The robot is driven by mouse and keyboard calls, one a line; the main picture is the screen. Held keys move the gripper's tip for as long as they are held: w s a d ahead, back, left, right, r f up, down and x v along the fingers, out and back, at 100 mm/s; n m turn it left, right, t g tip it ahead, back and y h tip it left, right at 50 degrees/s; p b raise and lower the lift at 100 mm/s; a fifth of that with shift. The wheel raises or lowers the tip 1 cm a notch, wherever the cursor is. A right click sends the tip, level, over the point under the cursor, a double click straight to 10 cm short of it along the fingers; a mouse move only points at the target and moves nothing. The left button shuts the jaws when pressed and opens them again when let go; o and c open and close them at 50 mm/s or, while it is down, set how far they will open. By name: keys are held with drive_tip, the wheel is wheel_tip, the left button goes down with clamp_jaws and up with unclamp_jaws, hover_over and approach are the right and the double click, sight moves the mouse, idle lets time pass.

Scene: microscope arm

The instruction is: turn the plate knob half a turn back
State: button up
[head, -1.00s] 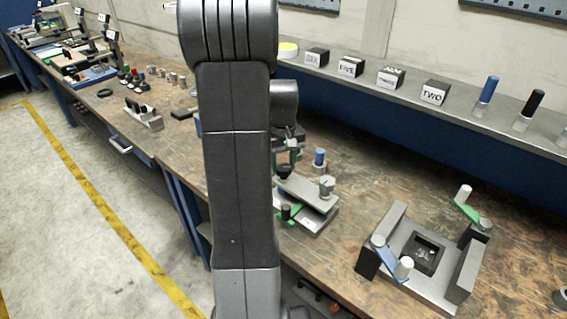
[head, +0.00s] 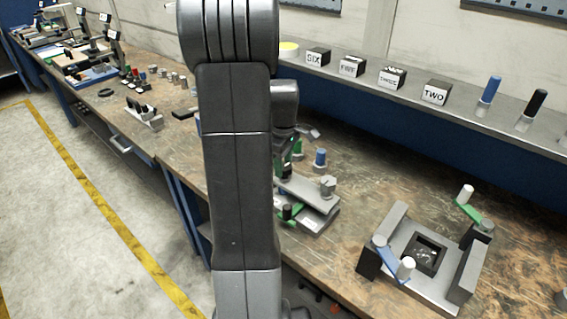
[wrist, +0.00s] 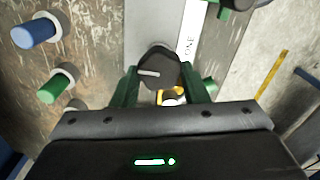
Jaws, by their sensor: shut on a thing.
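The plate knob (wrist: 158,66) is a black round knob with a white pointer line that points left in the wrist view. It sits on a grey metal plate (wrist: 150,25), beside a white strip marked ONE (wrist: 188,45). My gripper (wrist: 158,78) has its two green fingers on either side of the knob and is shut on it. In the head view the plate (head: 306,192) shows right of my arm. There my gripper (head: 284,168) is partly hidden by my arm, and the knob cannot be made out.
A blue peg (head: 320,157) and a green peg (head: 297,148) stand close behind the plate. A grey knob (head: 328,184) and a black knob on a green lever (head: 288,211) are also near. A grey fixture (head: 395,275) stands to the right, with bare bench between.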

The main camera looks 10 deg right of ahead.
drive_tip(key=shift+s+f+n, duration=0.1)
drive_tip(key=shift+f+n, duration=0.1)
drive_tip(key=shift+n, duration=0.1)
drive_tip(key=o, duration=1)
drive_tip(key=shift+r, duration=0.2)
wheel_tip(320, 180, up, 14)
drive_tip(key=shift+f+b, duration=0.2)
drive_tip(key=shift+b, duration=0.15)
drive_tip(key=shift+f, duration=0.15)
wheel_tip(320, 180, down, 14)
drive_tip(key=shift+r+p, duration=0.25)
drive_tip(key=shift+p, duration=0.1)
